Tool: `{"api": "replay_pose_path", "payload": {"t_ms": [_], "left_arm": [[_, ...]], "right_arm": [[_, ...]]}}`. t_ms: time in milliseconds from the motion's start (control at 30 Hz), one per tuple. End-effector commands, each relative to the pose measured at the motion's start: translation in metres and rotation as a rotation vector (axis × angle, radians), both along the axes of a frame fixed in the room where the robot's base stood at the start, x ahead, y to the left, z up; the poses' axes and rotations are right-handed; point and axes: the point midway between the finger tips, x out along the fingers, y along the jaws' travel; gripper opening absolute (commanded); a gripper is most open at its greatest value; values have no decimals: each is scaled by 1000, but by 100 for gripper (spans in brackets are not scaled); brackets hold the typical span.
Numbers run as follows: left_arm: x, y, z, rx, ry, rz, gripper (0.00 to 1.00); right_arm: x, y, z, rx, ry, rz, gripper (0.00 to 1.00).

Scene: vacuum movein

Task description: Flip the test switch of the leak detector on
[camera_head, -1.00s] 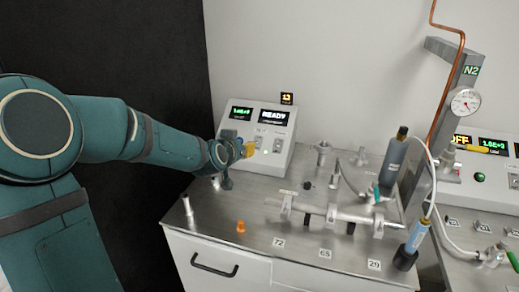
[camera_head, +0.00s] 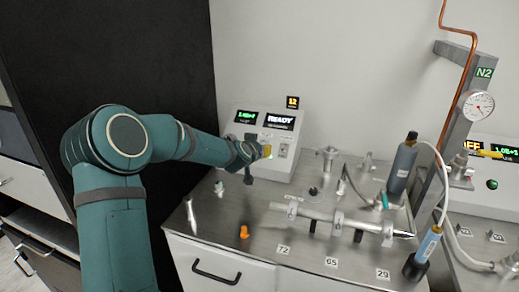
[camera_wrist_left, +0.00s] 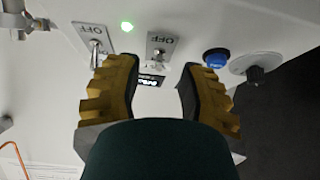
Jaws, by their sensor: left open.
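The leak detector (camera_head: 283,166) is a white console with a sloped front at the back left of the bench. Its display reads READY. My left gripper (camera_head: 264,152) is at its front panel, with yellow fingers, and hides part of it. In the left wrist view, the left gripper (camera_wrist_left: 155,75) is open and empty, facing the panel. Two metal toggle switches show there upside down, each on a plate marked OFF: one switch (camera_wrist_left: 95,46) beside the left finger, the other (camera_wrist_left: 160,42) ahead between the fingers. I cannot tell which is the test switch, or whether a finger touches one.
A green light (camera_wrist_left: 127,27), blue button (camera_wrist_left: 216,58) and black knob (camera_wrist_left: 257,73) are also on the panel. Metal pipework (camera_head: 330,220), a grey bottle (camera_head: 402,165) and an orange part (camera_head: 244,232) are on the steel bench. A gauge (camera_head: 479,105) and copper tube stand at right.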

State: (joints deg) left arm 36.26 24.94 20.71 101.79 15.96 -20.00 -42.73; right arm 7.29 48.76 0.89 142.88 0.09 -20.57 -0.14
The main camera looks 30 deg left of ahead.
Motion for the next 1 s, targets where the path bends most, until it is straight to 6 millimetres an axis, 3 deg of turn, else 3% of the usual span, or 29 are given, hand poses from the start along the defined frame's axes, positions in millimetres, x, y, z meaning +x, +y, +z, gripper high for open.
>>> {"api": "replay_pose_path", "payload": {"t_ms": [200, 533, 633, 667, 1000], "left_arm": [[16, 3, -7, -1, 1, -2, 39], [17, 4, -7, 1, 0, -1, 39], [17, 4, -7, 1, 0, -1, 4], [17, 4, -7, 1, 0, -1, 0], [17, 3, -7, 0, 4, -1, 0]], "right_arm": [[0, 0, -1, 0, -1, 0, 47], [0, 0, -1, 0, -1, 0, 47], [0, 0, -1, 0, -1, 0, 47], [0, 0, -1, 0, -1, 0, 47], [0, 0, 1, 0, 0, 0, 47]]}}
